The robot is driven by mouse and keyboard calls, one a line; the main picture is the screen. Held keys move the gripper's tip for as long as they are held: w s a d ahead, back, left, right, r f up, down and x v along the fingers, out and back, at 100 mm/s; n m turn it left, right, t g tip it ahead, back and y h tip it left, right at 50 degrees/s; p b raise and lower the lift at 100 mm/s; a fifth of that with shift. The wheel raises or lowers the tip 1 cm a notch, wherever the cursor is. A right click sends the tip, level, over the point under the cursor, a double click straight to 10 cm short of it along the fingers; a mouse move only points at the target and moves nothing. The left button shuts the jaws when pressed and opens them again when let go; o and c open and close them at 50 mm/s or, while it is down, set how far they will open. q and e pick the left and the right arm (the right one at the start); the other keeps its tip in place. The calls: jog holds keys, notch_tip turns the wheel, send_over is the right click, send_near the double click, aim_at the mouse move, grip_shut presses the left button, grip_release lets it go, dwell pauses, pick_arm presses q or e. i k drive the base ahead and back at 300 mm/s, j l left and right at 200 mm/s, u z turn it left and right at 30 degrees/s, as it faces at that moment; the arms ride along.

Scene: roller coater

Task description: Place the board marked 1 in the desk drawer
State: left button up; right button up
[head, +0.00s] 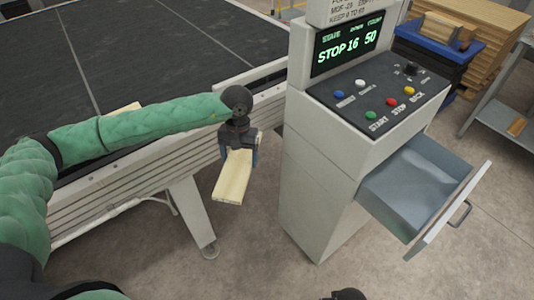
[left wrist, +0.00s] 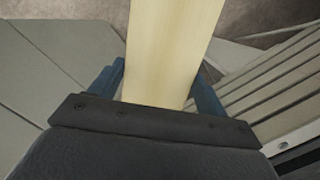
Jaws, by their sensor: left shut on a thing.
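My left gripper (head: 239,152) is shut on a pale wooden board (head: 233,180), which hangs down at a tilt beside the conveyor frame, left of the control cabinet. In the left wrist view the board (left wrist: 170,50) runs between the two blue fingers. No number is readable on its visible faces. The desk drawer (head: 405,190) is pulled out of the cabinet's right side and looks empty. The board is apart from the drawer, with the cabinet between them. My right gripper does not show; only a small dark part appears at the bottom edge.
The control cabinet (head: 320,165) has a screen and several coloured buttons on top. Another pale board (head: 125,108) lies on the black conveyor (head: 140,50), partly behind my left arm. A blue crate (head: 440,45) and stacked boards stand at the back right. Floor in front is clear.

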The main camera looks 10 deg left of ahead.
aim_at(418, 196)
jog(key=k+l+z, duration=0.1)
jog(key=k, duration=1.05)
jog(key=l+z, duration=0.1)
jog(key=z, duration=0.25)
jog(key=l+z, duration=0.15)
jog(key=z, duration=0.25)
jog(key=i+l+z, duration=0.1)
jog(key=z, duration=0.25)
jog(key=i+l, duration=0.7)
jog(key=i, duration=0.25)
